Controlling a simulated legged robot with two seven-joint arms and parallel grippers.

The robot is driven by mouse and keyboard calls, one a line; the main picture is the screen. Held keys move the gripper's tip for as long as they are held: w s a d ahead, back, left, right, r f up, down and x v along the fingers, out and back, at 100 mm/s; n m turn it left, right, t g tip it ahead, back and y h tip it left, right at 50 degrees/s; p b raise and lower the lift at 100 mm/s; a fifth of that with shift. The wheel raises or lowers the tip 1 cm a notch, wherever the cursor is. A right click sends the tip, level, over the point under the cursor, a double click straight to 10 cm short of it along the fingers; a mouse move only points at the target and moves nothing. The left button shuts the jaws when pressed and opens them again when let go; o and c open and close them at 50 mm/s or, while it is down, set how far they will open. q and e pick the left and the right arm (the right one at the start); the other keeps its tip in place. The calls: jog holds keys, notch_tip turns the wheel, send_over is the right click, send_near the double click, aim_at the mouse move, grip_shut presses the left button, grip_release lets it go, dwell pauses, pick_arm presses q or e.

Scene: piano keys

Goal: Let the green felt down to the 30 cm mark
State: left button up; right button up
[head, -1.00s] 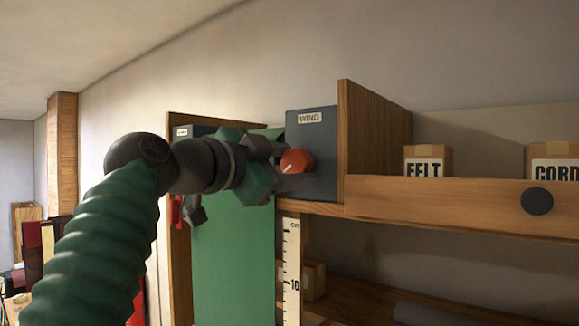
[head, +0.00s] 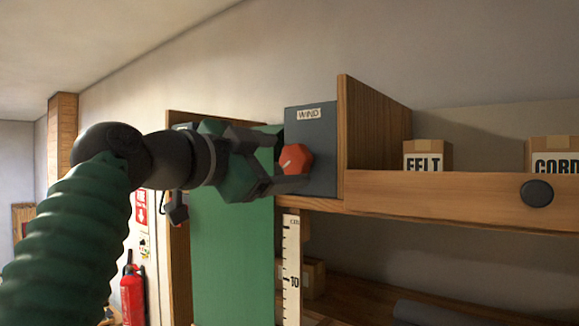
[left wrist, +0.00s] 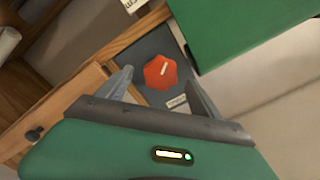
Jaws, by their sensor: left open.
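The green felt (head: 232,262) hangs in a flat sheet below the roller unit, and its lower edge is out of the head view. A white ruler (head: 291,270) marked in cm hangs at its right, with the 10 mark in view. A red knob (head: 296,159) with a white pointer line sits on a dark box labelled WIND. My left gripper (head: 286,161) is open, its fingers on either side of the knob, not closed on it. In the left wrist view the knob (left wrist: 161,72) shows between the spread fingers. My right gripper is not in view.
A wooden upright (head: 372,140) stands right of the WIND box. Boxes labelled FELT (head: 428,158) and CORD (head: 554,158) sit on the shelf behind a wooden rail (head: 440,198). A fire extinguisher (head: 132,292) stands at lower left.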

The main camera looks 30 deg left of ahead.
pick_arm(q)
jog(key=s+a+b, duration=0.1)
jog(key=s, duration=1.3)
jog(key=shift+s, duration=0.15)
